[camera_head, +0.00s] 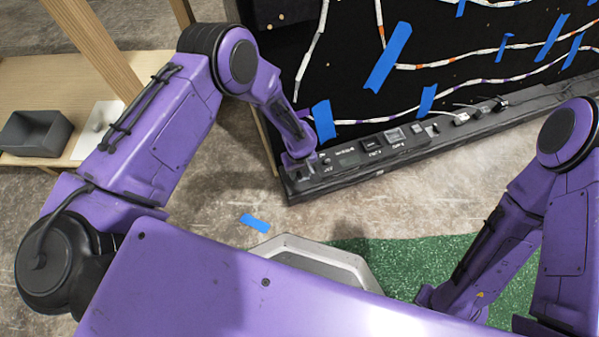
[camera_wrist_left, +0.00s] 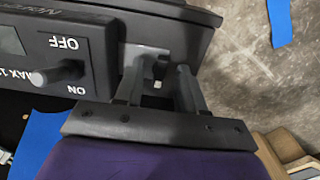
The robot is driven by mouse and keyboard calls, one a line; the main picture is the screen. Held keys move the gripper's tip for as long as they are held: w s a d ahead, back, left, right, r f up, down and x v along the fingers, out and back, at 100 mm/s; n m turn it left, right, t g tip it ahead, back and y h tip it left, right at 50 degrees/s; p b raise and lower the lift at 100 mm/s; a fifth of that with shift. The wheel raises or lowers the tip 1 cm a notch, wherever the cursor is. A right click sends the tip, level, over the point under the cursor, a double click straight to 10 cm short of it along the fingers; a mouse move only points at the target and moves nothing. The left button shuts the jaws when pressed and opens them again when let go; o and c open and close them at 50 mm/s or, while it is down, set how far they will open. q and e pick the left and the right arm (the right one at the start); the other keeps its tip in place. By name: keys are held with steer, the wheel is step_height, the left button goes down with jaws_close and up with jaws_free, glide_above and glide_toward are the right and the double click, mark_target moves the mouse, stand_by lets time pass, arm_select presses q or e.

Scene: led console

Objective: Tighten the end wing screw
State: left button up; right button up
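The console (camera_head: 345,172) is a long black bar along the foot of the black board. My left gripper (camera_head: 296,165) is at its left end, mostly hidden by my wrist in the head view. In the left wrist view, the two dark fingers of my left gripper (camera_wrist_left: 160,88) stand apart at the console end, beside the OFF/ON switch (camera_wrist_left: 58,74). A small grey piece, seemingly the end wing screw (camera_wrist_left: 156,70), shows between them; whether they touch it I cannot tell. My right arm comes down at the right; its gripper is hidden.
The black board (camera_head: 480,60) carries LED strips and blue tape. A wooden shelf at the left holds a grey bin (camera_head: 35,133). A green mat (camera_head: 400,262) and a piece of blue tape (camera_head: 255,223) lie on the floor.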

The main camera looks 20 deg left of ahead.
arm_select(q)
jaws_close()
